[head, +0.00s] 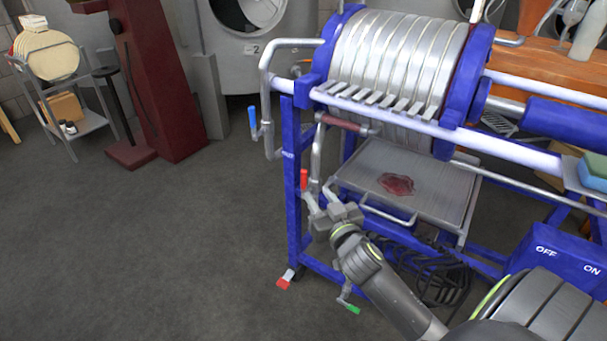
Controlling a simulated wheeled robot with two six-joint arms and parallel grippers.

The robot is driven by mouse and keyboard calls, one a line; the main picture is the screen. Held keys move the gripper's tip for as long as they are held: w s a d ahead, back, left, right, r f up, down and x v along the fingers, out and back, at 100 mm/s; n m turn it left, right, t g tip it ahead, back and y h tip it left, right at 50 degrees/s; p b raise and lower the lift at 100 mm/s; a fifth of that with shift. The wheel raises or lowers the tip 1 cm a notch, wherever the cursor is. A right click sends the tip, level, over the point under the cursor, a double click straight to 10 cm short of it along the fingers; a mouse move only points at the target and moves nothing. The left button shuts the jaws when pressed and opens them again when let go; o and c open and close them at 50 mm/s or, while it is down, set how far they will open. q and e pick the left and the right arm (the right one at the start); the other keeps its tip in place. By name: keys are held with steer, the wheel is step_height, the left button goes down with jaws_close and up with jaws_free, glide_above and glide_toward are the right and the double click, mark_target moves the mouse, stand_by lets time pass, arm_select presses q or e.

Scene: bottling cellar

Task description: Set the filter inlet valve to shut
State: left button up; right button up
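The plate filter (395,60) stands on a blue frame, its pipes at the left end. A blue-handled valve (253,122) hangs on the outer pipe, its handle pointing roughly up. A red-handled valve (304,180) sits lower, beside the blue upright, its handle also roughly upright. A green-handled valve (352,308) is near the floor. I see no label telling which is the inlet. My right gripper (318,207) is just below the red handle, close to its pipe; contact and finger opening are unclear. My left gripper is out of view.
A drip tray (450,190) with a dark red stain is under the plates. A blue OFF/ON box (560,255) is at right, cables (435,270) below. A red-footed caster (286,278) is at the frame's corner.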

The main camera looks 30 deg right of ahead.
mark_target(305, 176)
steer(key=w, duration=0.3)
steer(key=w+d, duration=0.1)
steer(key=w, duration=0.2)
steer(key=w+d, duration=0.1)
steer(key=w, duration=0.3)
steer(key=shift+b, duration=0.3)
steer(key=shift+c, duration=0.2)
jaws_close()
